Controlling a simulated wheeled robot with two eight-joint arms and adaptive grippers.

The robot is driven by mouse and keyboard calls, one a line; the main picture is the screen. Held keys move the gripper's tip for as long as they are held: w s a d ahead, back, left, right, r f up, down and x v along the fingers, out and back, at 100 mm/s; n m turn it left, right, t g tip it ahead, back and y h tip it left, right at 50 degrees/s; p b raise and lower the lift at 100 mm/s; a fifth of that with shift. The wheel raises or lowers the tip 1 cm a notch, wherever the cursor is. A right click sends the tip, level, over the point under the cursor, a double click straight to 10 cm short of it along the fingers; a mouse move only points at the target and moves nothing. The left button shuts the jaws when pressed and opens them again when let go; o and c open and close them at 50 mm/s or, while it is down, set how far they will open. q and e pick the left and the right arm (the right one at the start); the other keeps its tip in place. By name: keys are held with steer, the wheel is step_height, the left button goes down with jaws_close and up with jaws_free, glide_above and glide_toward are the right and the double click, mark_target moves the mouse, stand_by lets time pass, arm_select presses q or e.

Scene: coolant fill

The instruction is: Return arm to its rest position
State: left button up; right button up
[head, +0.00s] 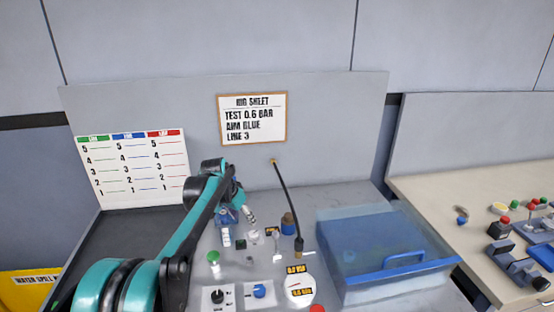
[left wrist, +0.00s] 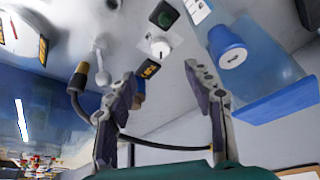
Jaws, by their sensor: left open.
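My left arm, teal and black, reaches in from the lower left in the head view. Its gripper (head: 240,212) is over the back left part of the grey panel, partly hidden by its own wrist. In the left wrist view the two fingers (left wrist: 160,80) are spread apart with nothing held between them. A blue round cap (left wrist: 231,52) on a translucent blue container shows beyond the right finger, apart from it as far as I can tell. A black hose with a brass-coloured end (left wrist: 76,85) shows beyond the left finger. My right gripper is not in view.
The panel carries a green button (head: 213,257), a black knob (head: 217,296), a blue knob (head: 259,291), and a gauge (head: 299,289). The black hose (head: 286,198) stands right of the gripper. A blue bin (head: 375,255) is farther right. A rig sheet (head: 252,118) hangs behind.

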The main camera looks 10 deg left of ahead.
arm_select(q)
steer(key=s+d+r+n+t+y, duration=0.1)
steer(key=s+r, duration=0.2)
steer(key=s, duration=0.7)
steer(key=s+d+r+n, duration=0.1)
steer(key=s+r+n, duration=0.1)
steer(key=s, duration=0.8)
steer(key=s+f+n+t, duration=0.1)
steer(key=s+f, duration=0.2)
steer(key=s, duration=0.5)
steer(key=s+f+t, duration=0.1)
steer(key=s+f, duration=0.3)
steer(key=s, duration=0.3)
steer(key=shift+s+f+n+y, duration=0.2)
steer(key=shift+s+n+y, duration=0.15)
steer(key=shift+n+y, duration=0.05)
